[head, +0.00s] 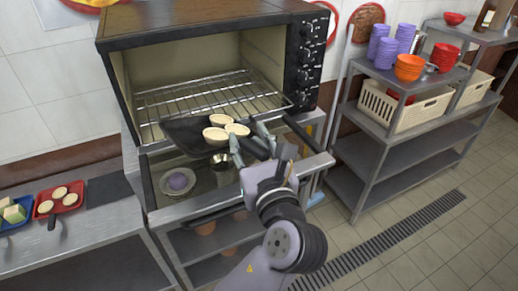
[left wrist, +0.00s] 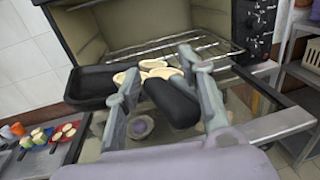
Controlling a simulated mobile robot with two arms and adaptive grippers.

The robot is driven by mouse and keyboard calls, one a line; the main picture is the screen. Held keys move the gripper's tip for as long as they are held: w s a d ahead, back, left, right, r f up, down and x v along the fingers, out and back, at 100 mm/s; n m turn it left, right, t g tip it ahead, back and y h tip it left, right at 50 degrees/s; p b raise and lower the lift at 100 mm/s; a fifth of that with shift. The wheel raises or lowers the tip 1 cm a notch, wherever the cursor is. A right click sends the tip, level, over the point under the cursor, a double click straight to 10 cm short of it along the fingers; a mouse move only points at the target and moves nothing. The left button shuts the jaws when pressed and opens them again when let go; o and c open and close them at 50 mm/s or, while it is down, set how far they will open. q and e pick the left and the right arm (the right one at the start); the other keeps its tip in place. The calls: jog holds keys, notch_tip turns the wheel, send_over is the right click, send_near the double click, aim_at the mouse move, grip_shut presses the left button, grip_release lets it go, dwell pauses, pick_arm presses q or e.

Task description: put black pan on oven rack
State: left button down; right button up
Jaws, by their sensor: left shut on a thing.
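The black pan (head: 178,131) is at the open front of the oven, with its far part near the front edge of the wire oven rack (head: 225,92). Several pale oval slices (head: 226,130) lie in it. My left gripper (head: 250,143) is shut on the pan's handle, seen between the fingers in the left wrist view (left wrist: 172,103). There the pan body (left wrist: 92,84) is level or nearly so, and the rack (left wrist: 185,44) is behind it. I cannot tell whether the pan touches the rack. My right gripper is out of view.
The oven (head: 190,30) is open, and its rack looks empty. A bowl (head: 180,184) and a metal cup (head: 222,168) show below the pan. A counter with red (head: 61,201) and blue trays is at left. A metal shelf (head: 415,145) with bowls and baskets is at right.

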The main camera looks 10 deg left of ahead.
pick_arm(q)
jog(key=x, duration=0.5)
jog(key=shift+w+a+f, duration=0.1)
jog(key=shift+a+f, duration=0.1)
jog(key=shift+a, duration=0.25)
jog(key=x, duration=0.5)
jog(key=a+f+x, duration=0.1)
jog(key=x, duration=0.5)
jog(key=s+a+f+x, duration=0.1)
jog(key=x, duration=0.4)
jog(key=shift+w+a, duration=0.25)
jog(key=shift+a, duration=0.15)
jog(key=shift+d+f, duration=0.1)
jog(key=shift+f, duration=0.65)
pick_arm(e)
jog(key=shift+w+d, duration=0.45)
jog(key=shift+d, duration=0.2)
pick_arm(q)
jog(key=shift+f, duration=0.25)
jog(key=c, duration=1.4)
grip_release()
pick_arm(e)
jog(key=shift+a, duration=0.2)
